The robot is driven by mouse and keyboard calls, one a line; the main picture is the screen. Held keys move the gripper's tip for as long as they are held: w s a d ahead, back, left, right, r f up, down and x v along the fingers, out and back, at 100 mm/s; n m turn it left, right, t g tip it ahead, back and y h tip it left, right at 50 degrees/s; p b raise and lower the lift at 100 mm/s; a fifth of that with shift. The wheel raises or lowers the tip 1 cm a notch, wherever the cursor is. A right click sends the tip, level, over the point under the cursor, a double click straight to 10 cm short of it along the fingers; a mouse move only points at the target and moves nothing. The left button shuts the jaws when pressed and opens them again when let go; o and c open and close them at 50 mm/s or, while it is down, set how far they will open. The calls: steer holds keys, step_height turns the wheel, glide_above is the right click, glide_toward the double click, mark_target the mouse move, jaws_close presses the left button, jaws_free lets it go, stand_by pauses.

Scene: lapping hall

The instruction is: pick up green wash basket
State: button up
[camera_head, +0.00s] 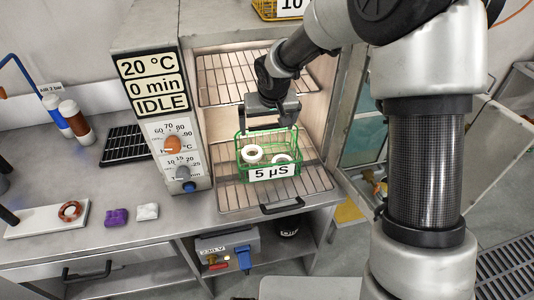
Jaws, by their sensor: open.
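The green wash basket (242,165) is a wire basket on the lower wire rack of the open oven-like cabinet. It holds white rings (252,153) and bears a front label reading "5 µS" (271,173). My gripper (270,122) is open and reaches into the cabinet from above, at the basket's upper rim. It hides part of the basket's back edge. I cannot tell whether the fingers touch the rim.
The cabinet's upper rack (222,85) is just above and behind my gripper. The control panel (160,100) reads 20 °C, 0 min, IDLE. A yellow basket (277,8) stands on top. Bottles (74,118) and a black rack (125,145) stand on the left bench.

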steer(key=x, duration=0.5)
steer(key=shift+w, duration=0.15)
steer(key=c, duration=1.4)
